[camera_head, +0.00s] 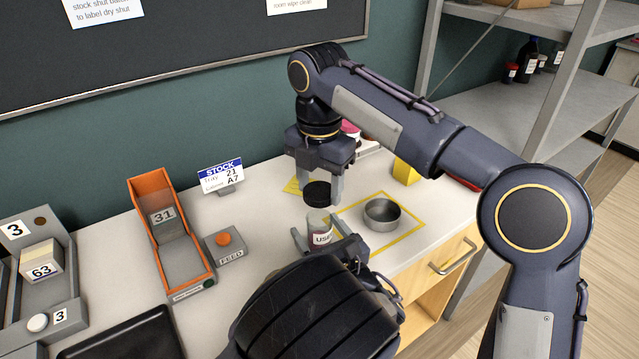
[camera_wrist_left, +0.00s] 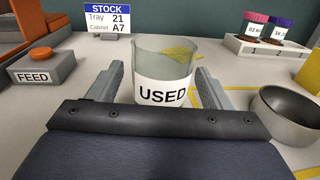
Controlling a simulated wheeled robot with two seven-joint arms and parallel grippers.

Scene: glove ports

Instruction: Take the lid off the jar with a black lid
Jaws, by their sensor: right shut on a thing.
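The clear jar (camera_head: 319,228) stands on the bench with a white label reading USED. In the left wrist view the jar (camera_wrist_left: 163,62) is upright and its top is uncovered. The black lid (camera_head: 317,195) is above the jar, apart from its rim. My right gripper (camera_head: 320,184) points down from above and is shut on the lid. My left gripper (camera_head: 320,234) is low, with one finger on each side of the jar. Its fingers (camera_wrist_left: 163,88) are spread wider than the jar, with small gaps showing.
A metal bowl (camera_head: 382,214) stands right of the jar, inside a yellow outline. Left are a FEED button box (camera_head: 226,245), an orange-edged chute (camera_head: 183,262) and a STOCK sign (camera_head: 220,174). A rack with small capped jars (camera_wrist_left: 268,46) stands behind.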

